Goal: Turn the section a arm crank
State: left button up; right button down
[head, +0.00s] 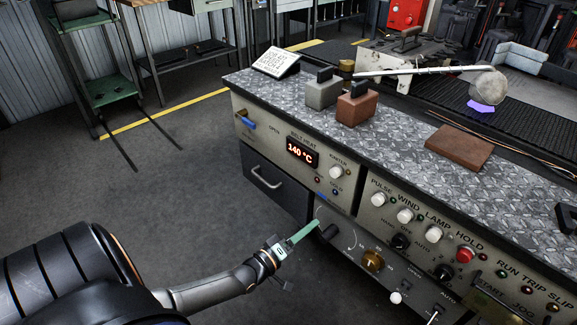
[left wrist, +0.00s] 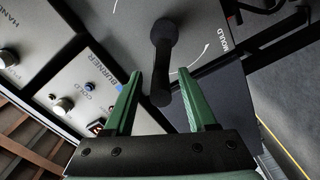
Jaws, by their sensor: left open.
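A black crank (head: 329,232) sticks out from the grey lower panel at the bench corner. In the left wrist view the crank (left wrist: 162,60) has a round hub and a black grip, with a white curved arrow and the word MOULD beside it. My left gripper (head: 316,224) is close in front of the panel, just left of the crank. In the left wrist view my left gripper (left wrist: 158,78) has its green fingers apart, one on each side of the crank's grip. They do not appear to touch it. My right gripper is not in view.
The bench front holds a 140 °C display (head: 302,152), a drawer handle (head: 266,178), an amber knob (head: 372,261), a white-knobbed lever (head: 396,298) and a red button (head: 465,254). Grey and brown blocks stand on the bench top. The floor left of the bench is clear.

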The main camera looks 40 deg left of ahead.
pick_arm(q)
jog(key=s+p, duration=0.1)
jog(key=s, duration=0.8)
jog(key=shift+a, duration=0.3)
dwell(0.3)
